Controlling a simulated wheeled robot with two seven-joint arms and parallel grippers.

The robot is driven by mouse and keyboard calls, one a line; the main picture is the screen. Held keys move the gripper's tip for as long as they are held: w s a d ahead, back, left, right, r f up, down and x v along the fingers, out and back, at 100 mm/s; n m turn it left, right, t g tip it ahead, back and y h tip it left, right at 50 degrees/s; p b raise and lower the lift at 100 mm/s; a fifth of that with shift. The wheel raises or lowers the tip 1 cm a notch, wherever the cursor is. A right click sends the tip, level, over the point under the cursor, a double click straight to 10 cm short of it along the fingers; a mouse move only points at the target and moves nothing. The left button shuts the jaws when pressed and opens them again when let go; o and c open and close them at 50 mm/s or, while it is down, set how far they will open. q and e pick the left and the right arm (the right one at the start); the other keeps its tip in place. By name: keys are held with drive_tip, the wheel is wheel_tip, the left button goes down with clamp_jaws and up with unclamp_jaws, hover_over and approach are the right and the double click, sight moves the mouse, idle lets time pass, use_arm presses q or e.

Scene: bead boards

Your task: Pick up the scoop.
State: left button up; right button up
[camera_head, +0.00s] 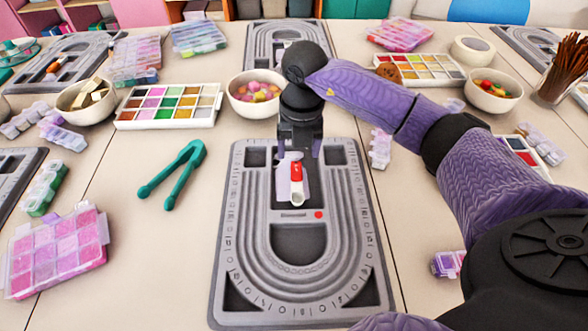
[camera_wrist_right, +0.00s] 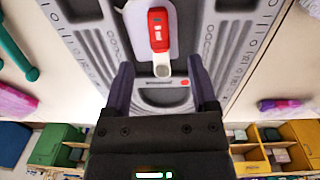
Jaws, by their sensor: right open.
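The scoop (camera_head: 296,172), a small piece with a red section and a pale rounded end, lies on the grey bead board (camera_head: 231,240). It also shows in the right wrist view (camera_wrist_right: 158,30), over a pale lilac patch whose nature I cannot tell. My right gripper (camera_head: 300,150) is above the upper middle of the board, at the scoop's far end. In the right wrist view its two fingers (camera_wrist_right: 160,68) are spread, with the scoop's pale end in line with the gap. Nothing is held. My left gripper is not in view.
Green tweezers (camera_head: 172,175) lie left of the board. A bowl of beads (camera_head: 254,105) and a white palette tray (camera_head: 168,124) stand behind it. A pink bead case (camera_head: 58,252) lies at left. The table between tweezers and board is clear.

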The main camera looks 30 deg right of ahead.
sight(297, 171)
wheel_tip(297, 171, down, 6)
drive_tip(key=b, duration=0.3)
drive_tip(key=shift+a+f, duration=0.1)
drive_tip(key=shift+f, duration=0.1)
drive_tip(key=shift+r, duration=0.2)
drive_tip(key=shift+c, duration=0.9)
drive_tip(key=c, duration=0.7)
clamp_jaws()
